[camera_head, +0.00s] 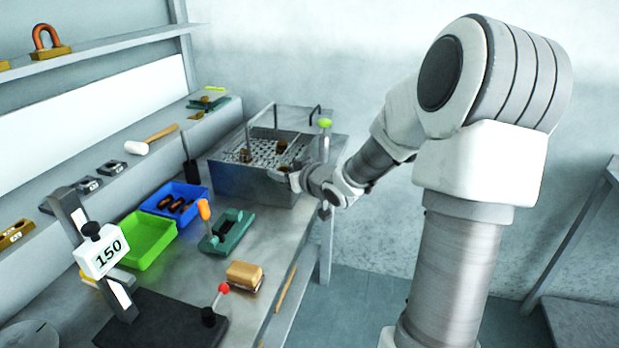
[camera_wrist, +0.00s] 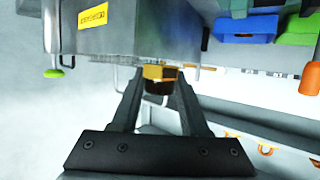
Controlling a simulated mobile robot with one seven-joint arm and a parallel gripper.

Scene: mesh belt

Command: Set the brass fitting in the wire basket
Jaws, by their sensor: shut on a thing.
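My gripper (camera_head: 286,174) is at the right-hand rim of the metal tank at the back of the bench. In the wrist view my gripper (camera_wrist: 159,80) is shut on a brass fitting (camera_wrist: 158,72), gold with a dark brown part, held between the fingertips. The wire basket (camera_head: 262,150) is a mesh tray with raised wire handles, set in the top of the tank. Small brown pieces (camera_head: 245,155) sit on its mesh. My gripper partly hides the near right corner, and I cannot tell whether the held fitting touches the mesh.
The metal tank (camera_head: 240,182) fills the bench's far end. In front are a blue bin (camera_head: 160,203) with dark parts, a green bin (camera_head: 146,240), a green fixture with an orange handle (camera_head: 228,232), and a tan block (camera_head: 245,275). A mallet (camera_head: 150,140) lies on the ledge.

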